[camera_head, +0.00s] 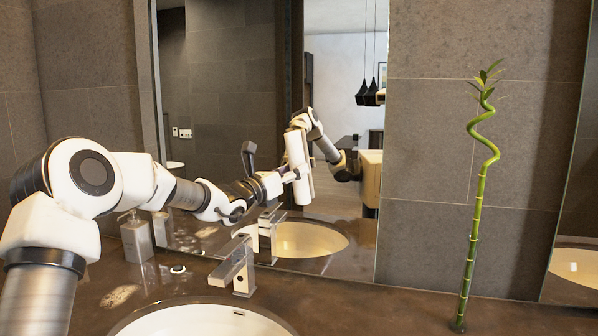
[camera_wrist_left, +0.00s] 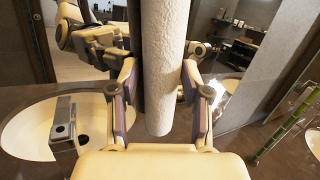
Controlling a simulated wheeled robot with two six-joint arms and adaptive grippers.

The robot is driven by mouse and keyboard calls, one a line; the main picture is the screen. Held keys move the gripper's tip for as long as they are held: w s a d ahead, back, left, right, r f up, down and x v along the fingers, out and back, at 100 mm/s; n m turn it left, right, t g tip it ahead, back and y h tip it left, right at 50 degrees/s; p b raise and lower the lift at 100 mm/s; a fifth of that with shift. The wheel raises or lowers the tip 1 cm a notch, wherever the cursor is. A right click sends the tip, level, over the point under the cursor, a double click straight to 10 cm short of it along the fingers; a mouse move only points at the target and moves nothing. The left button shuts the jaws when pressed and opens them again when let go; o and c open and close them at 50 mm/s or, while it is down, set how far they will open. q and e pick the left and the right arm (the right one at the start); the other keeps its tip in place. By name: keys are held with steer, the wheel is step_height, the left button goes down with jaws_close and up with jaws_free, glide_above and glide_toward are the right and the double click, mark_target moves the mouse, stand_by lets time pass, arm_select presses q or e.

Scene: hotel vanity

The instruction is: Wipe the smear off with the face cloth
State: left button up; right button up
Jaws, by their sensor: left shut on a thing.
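The rolled white face cloth (camera_head: 299,150) is held upright in my left gripper (camera_head: 290,177), in the air behind the faucet as seen in the head view, in front of the mirror. In the left wrist view the white roll (camera_wrist_left: 168,65) stands between the two fingers of my left gripper (camera_wrist_left: 163,95), which are shut on it. Its lower end hangs free of the counter. A pale, blotchy smear (camera_head: 120,296) lies on the brown counter, left of the basin. My right gripper does not show.
A faucet (camera_head: 236,266) stands behind the white basin (camera_head: 200,322). A grey soap dispenser (camera_head: 137,240) stands behind the smear, with a small round object (camera_head: 178,269) to its right. A spiral bamboo stem (camera_head: 477,220) stands at the right. The mirror (camera_head: 225,110) reflects my arm.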

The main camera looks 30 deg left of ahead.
arm_select(q)
steer(key=a+r+b+v, duration=0.1)
steer(key=b+v, duration=0.6)
steer(key=v, duration=0.3)
steer(key=shift+r, duration=0.55)
